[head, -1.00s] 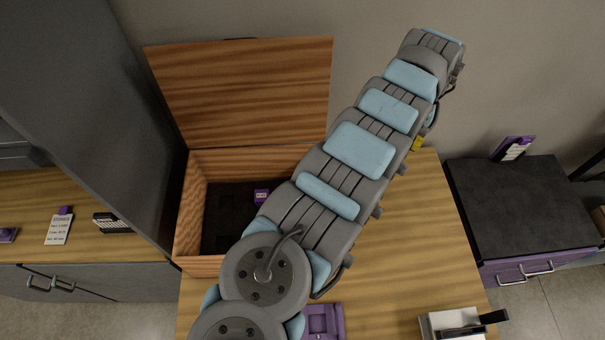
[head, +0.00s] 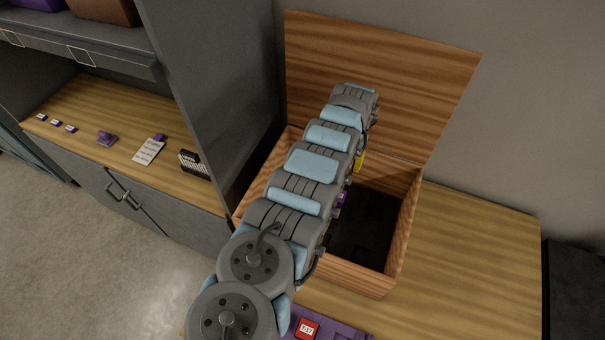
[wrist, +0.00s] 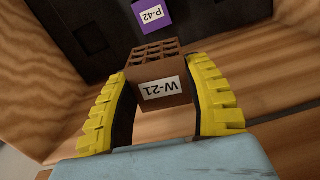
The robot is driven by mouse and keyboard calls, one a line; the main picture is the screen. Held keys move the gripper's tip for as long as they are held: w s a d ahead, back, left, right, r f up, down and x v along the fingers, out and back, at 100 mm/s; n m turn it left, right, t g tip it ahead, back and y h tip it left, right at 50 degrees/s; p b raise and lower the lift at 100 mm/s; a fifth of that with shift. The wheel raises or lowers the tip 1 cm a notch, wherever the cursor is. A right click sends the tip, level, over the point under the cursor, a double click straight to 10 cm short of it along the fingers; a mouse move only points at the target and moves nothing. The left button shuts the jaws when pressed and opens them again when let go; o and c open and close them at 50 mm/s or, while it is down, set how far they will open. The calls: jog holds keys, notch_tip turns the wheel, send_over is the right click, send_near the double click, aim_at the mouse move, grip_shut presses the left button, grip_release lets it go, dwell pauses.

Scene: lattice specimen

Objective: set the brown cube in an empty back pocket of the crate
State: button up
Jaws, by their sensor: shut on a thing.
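The brown cube (wrist: 158,88) has a lattice top and a white W-21 label, and it sits between the yellow fingers of my gripper (wrist: 156,76) in the wrist view. My gripper is shut on it. The wooden crate (head: 345,274) stands with its lid (head: 380,70) open, and its dark insert shows in both views. A purple cube (wrist: 152,14) labelled P-42 sits in the insert, beyond the brown cube in the wrist view. In the head view my arm covers the crate's left part, and only a yellow bit of my gripper (head: 359,161) shows; the brown cube is hidden there.
The upright lid rises behind the crate, and a grey cabinet wall (head: 215,80) stands close on its left. A red cube (head: 306,328) rests on a purple tray (head: 345,332) in front. The wooden table (head: 470,260) is clear to the right of the crate.

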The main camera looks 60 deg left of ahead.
jog(key=shift+n, duration=0.7)
jog(key=s+a+f+b, duration=0.2)
jog(key=s+f, duration=0.2)
jog(key=s+a+f+b, duration=0.3)
jog(key=s+f, duration=0.1)
jog(key=s+a+f+b, duration=0.2)
jog(key=s+a+f, duration=0.1)
jog(key=f, duration=0.1)
jog(key=shift+s+f, duration=0.35)
jog(key=shift+s, duration=0.05)
jog(key=o, duration=0.3)
jog(key=shift+c, duration=1.2)
jog(key=shift+d, duration=0.1)
